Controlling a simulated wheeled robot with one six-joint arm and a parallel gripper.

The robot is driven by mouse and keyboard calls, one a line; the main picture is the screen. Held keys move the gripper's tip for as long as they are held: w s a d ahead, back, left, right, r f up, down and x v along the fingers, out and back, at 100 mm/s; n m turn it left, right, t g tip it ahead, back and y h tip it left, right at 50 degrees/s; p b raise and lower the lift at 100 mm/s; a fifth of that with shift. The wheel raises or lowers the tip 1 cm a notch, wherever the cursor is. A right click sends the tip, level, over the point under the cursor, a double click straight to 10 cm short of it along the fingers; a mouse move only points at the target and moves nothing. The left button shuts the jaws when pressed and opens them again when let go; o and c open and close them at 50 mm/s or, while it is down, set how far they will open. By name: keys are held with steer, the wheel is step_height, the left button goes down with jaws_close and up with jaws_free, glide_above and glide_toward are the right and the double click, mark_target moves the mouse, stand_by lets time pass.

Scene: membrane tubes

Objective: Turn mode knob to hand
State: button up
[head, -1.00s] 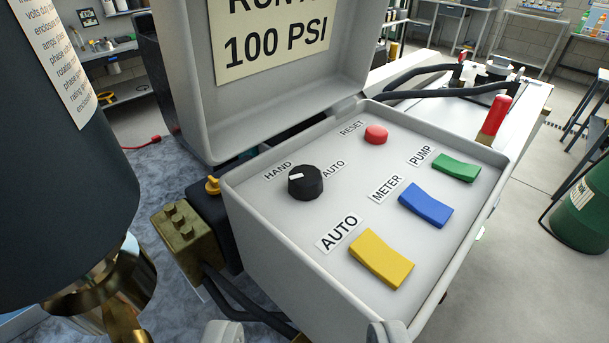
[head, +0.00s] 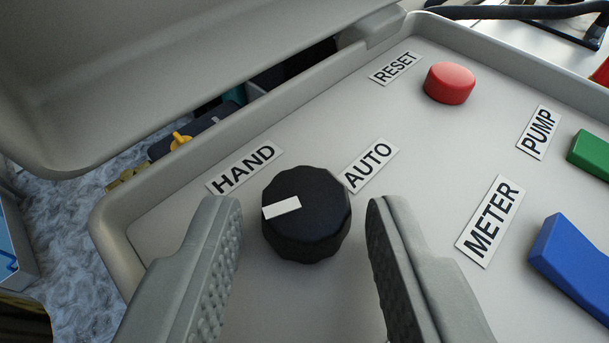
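The mode knob (head: 318,222) is a black ribbed dial on the grey panel, with a white mark on its top. The mark lies on the left half of the top and points left, on the HAND label's side and away from AUTO. The HAND label (head: 245,167) is up and left of the knob, and the AUTO label (head: 370,166) is up and right. My gripper (head: 303,207) is open, with one finger on each side of the knob. Gaps show between both fingers and the knob, and nothing is held.
A red RESET button (head: 449,83) is beyond the knob. The blue METER switch (head: 572,255) and green PUMP switch (head: 592,155) are at the right. The raised lid (head: 190,70) stands along the box's far left edge. The panel's raised rim (head: 115,232) runs close to the left finger.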

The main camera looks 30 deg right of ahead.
steer(key=shift+w+d+f, duration=0.1)
steer(key=shift+w+d, duration=0.05)
steer(key=shift+w, duration=0.1)
steer(key=shift+c, duration=0.5)
steer(key=c, duration=0.6)
steer(key=shift+s+d+n+y, duration=0.1)
steer(key=shift+d+n+y, duration=0.15)
steer(key=shift+n+y, duration=0.25)
steer(key=shift+d+f+n+t+y, duration=0.1)
steer(key=shift+n+t+y, duration=0.4)
steer(key=shift+n+y, duration=0.45)
steer(key=shift+y, duration=0.25)
